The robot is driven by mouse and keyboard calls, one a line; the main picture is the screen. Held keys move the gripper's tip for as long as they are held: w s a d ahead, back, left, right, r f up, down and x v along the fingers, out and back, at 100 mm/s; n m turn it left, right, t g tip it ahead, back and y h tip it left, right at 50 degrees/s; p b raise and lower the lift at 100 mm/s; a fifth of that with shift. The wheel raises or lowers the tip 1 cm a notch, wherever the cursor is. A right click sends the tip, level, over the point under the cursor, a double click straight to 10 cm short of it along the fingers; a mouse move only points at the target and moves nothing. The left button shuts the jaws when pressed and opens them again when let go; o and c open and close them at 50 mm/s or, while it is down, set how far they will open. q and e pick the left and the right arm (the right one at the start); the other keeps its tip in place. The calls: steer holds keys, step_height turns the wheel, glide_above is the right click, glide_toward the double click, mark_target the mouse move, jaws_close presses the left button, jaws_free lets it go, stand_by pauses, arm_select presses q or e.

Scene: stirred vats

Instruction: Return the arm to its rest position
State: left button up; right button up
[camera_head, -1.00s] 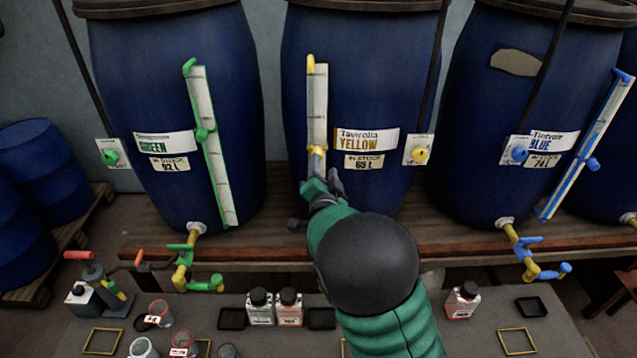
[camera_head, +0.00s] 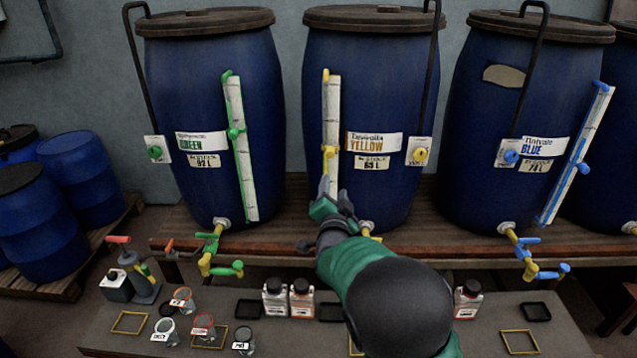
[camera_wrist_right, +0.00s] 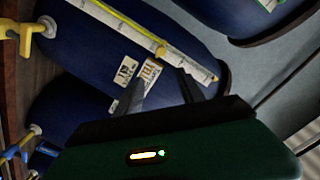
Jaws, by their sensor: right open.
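My right gripper (camera_head: 334,198) is in front of the yellow vat (camera_head: 400,100), just below the yellow marker of its white level gauge (camera_head: 332,110). In the right wrist view, my right gripper (camera_wrist_right: 165,90) has its two dark fingers spread apart with nothing between them. The yellow vat's gauge (camera_wrist_right: 185,58) shows beyond the fingertips; I cannot tell whether they touch it. My green-sleeved right arm comes up from the bottom and hides part of the bench and the yellow vat's tap. My left gripper is not in view.
The green vat (camera_head: 215,90) and blue vat (camera_head: 480,160) stand on either side, with taps over the front bench (camera_head: 260,338). Blue barrels (camera_head: 85,180) stand at left.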

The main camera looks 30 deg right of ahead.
steer(key=s+a+f+n+g+y+p, duration=0.3)
steer(key=s+a+f+n+g+y, duration=0.35)
steer(key=a+f, duration=0.45)
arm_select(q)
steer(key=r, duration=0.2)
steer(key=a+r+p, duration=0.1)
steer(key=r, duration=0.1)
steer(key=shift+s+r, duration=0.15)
arm_select(e)
steer(key=s+a+f+n+g, duration=0.2)
steer(key=s, duration=0.6)
steer(key=s+a+f+n+g+y, duration=0.1)
steer(key=s+a+f+n+g, duration=0.1)
steer(key=s, duration=0.6)
steer(key=s+a+f+n+g+y, duration=0.1)
steer(key=s+a+f+n+g, duration=0.1)
steer(key=s, duration=0.6)
steer(key=shift+s+a+f+n, duration=0.2)
steer(key=shift+a+f+n, duration=0.15)
steer(key=shift+a+n, duration=0.7)
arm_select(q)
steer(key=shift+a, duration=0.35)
arm_select(e)
steer(key=shift+g+y, duration=0.25)
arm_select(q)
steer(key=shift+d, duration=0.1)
